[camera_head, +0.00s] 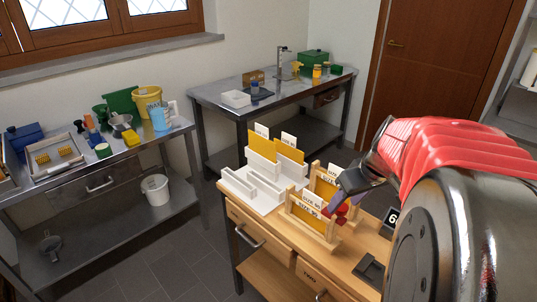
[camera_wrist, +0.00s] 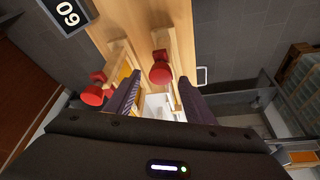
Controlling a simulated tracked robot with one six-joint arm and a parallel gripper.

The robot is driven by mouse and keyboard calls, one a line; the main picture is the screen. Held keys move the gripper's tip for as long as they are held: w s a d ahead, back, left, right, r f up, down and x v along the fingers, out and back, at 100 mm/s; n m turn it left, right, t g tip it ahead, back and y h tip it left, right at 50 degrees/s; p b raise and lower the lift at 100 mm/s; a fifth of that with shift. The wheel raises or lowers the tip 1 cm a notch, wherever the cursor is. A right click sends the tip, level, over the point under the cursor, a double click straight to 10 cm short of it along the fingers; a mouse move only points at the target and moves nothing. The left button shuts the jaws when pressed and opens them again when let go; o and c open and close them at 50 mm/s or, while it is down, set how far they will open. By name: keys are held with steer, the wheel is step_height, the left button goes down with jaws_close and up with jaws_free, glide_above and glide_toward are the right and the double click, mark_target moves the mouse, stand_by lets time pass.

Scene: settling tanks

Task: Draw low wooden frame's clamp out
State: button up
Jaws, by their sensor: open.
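The low wooden frame (camera_head: 313,222), with a yellow panel and white label, stands on the wooden bench; a taller wooden frame (camera_head: 322,184) stands behind it. A red clamp knob (camera_wrist: 160,68) on the low frame shows in the wrist view. It lies in line with the gap between my fingers, which do not visibly grip it. A second red knob (camera_wrist: 93,95) is to the left, outside the left finger. My gripper (camera_wrist: 158,98) is open, with its dark fingers on either side of the gap. In the head view my gripper (camera_head: 345,188) is over the frames and partly hides the red knobs.
White slotted racks (camera_head: 262,180) with yellow panels stand left of the frames. A black number sign (camera_wrist: 63,14) and a dark tray (camera_head: 370,268) lie on the bench. The bench edge is close to the low frame. Metal tables with containers (camera_head: 148,102) stand farther back.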

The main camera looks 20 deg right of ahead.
steer(key=shift+x, duration=0.75)
steer(key=shift+c, duration=0.3)
jaws_close()
